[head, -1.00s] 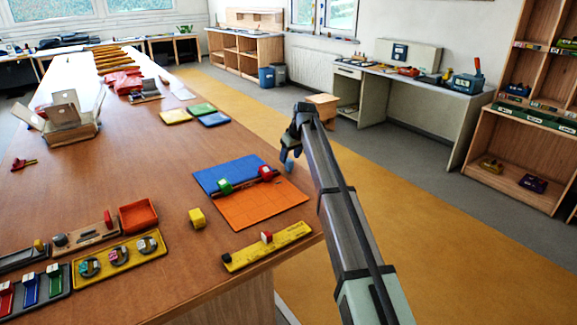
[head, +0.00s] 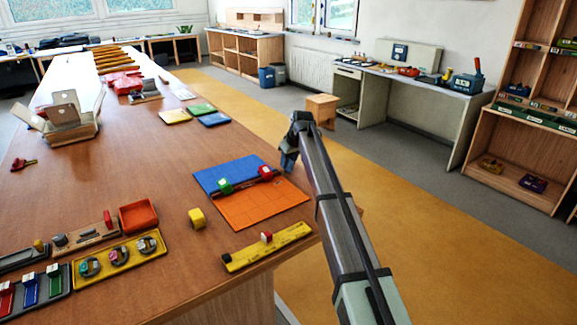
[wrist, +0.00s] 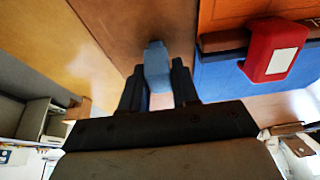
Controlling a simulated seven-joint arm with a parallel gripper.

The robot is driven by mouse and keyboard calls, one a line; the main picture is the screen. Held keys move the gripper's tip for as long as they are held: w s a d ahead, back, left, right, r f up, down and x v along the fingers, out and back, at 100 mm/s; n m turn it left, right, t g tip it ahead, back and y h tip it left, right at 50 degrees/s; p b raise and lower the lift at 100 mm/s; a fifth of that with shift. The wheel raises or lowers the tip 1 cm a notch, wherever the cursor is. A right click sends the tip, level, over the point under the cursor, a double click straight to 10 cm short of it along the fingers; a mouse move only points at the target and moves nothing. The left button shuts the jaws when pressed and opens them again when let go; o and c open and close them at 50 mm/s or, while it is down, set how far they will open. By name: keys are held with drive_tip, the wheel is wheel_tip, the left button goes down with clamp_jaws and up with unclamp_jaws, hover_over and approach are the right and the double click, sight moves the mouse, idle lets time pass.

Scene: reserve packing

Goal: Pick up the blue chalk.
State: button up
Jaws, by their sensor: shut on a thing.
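The blue chalk (wrist: 157,67) is a small, pale blue block in the wrist view. It sits between the two dark fingers of my gripper (wrist: 158,82), and its far end sticks out past the fingertips. My gripper also shows in the head view (head: 288,160), at the table's right edge, just beyond the blue mat. It is shut on the chalk. In the head view the fingers largely hide the chalk. I cannot tell whether the chalk still touches the table.
A blue mat (head: 222,172) and an orange mat (head: 262,208) lie left of my gripper. A red clamp-like piece (wrist: 273,50) is close by. A yellow block (head: 197,218) and a yellow ruler (head: 268,247) lie nearer the front. The floor is beyond the table edge.

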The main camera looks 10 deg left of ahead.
wheel_tip(320, 180, up, 10)
idle(0.7)
drive_tip(key=o, duration=0.3)
drive_tip(key=c, duration=0.3)
drive_tip(key=shift+a, duration=0.2)
drive_tip(key=s+a+f, duration=0.2)
drive_tip(key=s+f, duration=0.1)
drive_tip(key=s, duration=1)
drive_tip(key=shift+w+f, duration=0.1)
drive_tip(key=shift+f, duration=2.9)
